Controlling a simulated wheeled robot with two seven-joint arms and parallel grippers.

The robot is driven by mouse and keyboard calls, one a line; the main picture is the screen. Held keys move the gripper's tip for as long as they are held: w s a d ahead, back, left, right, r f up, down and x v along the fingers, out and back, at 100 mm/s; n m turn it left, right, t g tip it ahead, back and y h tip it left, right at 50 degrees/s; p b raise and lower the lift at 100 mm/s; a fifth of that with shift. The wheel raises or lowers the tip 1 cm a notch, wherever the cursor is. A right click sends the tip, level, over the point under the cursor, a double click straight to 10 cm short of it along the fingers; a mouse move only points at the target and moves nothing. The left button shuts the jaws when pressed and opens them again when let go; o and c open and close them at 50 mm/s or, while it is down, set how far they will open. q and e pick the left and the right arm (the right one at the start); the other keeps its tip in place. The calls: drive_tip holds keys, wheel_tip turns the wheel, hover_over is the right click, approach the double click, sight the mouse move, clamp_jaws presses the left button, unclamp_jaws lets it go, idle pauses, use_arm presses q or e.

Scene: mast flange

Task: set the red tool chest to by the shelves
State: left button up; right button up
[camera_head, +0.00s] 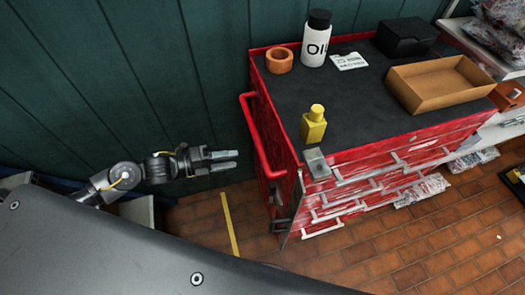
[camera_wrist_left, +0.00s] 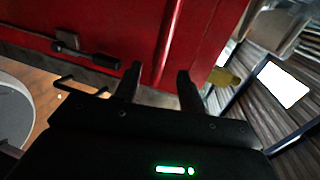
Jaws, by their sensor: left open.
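The red tool chest (camera_head: 330,182) stands at the right of the head view, with a dark top, several drawers with grey handles, and a red push bar (camera_head: 256,135) on its left side. My left gripper (camera_head: 236,160) is open and empty, to the left of the chest and apart from the bar. In the left wrist view the chest's red side (camera_wrist_left: 110,30) fills the upper part beyond the two open fingers (camera_wrist_left: 158,78). My right gripper is not in view. The shelves (camera_head: 490,60) seem to show only in part at the right edge.
On the chest top are an oil bottle (camera_head: 316,42), an orange ring (camera_head: 279,60), a yellow bottle (camera_head: 313,128), a brown tray (camera_head: 435,82), and a black box (camera_head: 405,37). A green wall (camera_head: 110,70) rises behind. Wrapped packages (camera_head: 425,188) lie near the chest.

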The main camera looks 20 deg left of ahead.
sight(262, 155)
use_arm(q)
drive_tip(key=shift+r+p+x, duration=0.2)
drive_tip(key=shift+p+x, duration=1.25)
drive_tip(key=shift+x, duration=4)
drive_tip(key=shift+s, duration=0.15)
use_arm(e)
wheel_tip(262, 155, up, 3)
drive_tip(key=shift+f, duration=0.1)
use_arm(q)
clamp_jaws()
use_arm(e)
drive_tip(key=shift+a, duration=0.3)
